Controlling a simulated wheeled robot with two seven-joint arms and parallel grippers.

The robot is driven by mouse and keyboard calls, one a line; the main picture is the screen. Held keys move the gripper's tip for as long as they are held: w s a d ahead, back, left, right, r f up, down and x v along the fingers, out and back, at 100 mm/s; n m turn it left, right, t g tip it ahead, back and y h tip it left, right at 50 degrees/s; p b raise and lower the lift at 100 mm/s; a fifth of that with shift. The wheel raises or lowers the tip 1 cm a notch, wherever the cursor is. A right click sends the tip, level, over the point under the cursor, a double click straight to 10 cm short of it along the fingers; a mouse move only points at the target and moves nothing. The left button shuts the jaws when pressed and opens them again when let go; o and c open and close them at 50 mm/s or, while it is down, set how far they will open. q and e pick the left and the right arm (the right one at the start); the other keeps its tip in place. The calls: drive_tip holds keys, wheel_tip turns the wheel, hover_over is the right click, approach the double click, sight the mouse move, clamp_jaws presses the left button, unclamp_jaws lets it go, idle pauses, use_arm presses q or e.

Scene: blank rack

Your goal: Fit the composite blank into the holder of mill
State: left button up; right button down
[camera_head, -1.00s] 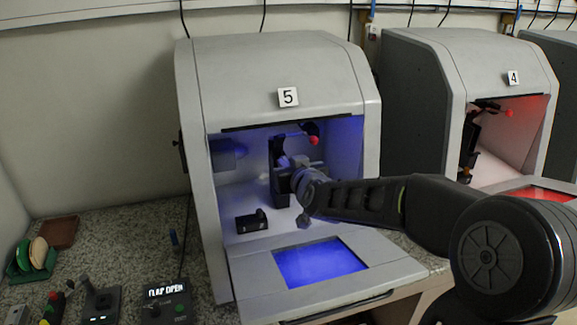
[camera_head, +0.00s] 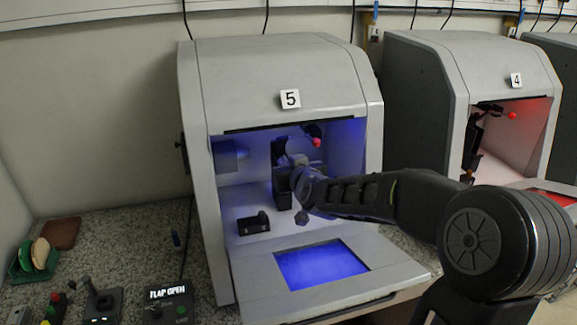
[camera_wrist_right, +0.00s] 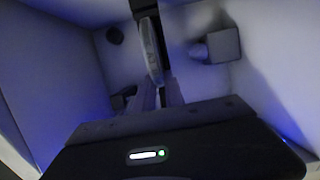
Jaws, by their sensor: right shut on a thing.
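Mill 5 (camera_head: 270,75) stands with its flap down and its blue-lit chamber open. My right gripper (camera_head: 297,166) is inside the chamber, beside the dark holder (camera_head: 283,187) at the back. The red-knobbed lever (camera_head: 316,142) sits above and to the right of the gripper. In the right wrist view, the fingers (camera_wrist_right: 160,93) are shut on a pale blank (camera_wrist_right: 151,52) seen nearly edge-on. Its far edge is close to a dark upright part (camera_wrist_right: 144,8); I cannot tell whether it is seated. My left gripper is not in view.
A small black block (camera_head: 253,223) sits on the chamber floor at the left. A grey spindle housing (camera_wrist_right: 217,46) projects from the wall in the wrist view. A rack of discs (camera_head: 36,258) and a box reading FLAP OPEN (camera_head: 168,302) are on the counter. Mill 4 (camera_head: 515,100) stands right.

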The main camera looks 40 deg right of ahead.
drive_tip(key=shift+w+d+f, duration=0.15)
drive_tip(key=shift+w+f, duration=0.05)
drive_tip(key=shift+w, duration=0.4)
drive_tip(key=c, duration=1.3)
unclamp_jaws()
drive_tip(key=shift+s, duration=0.1)
drive_tip(key=b+v, duration=0.1)
drive_tip(key=v, duration=0.6)
drive_tip(key=shift+s+r, duration=0.15)
drive_tip(key=shift+s, duration=0.15)
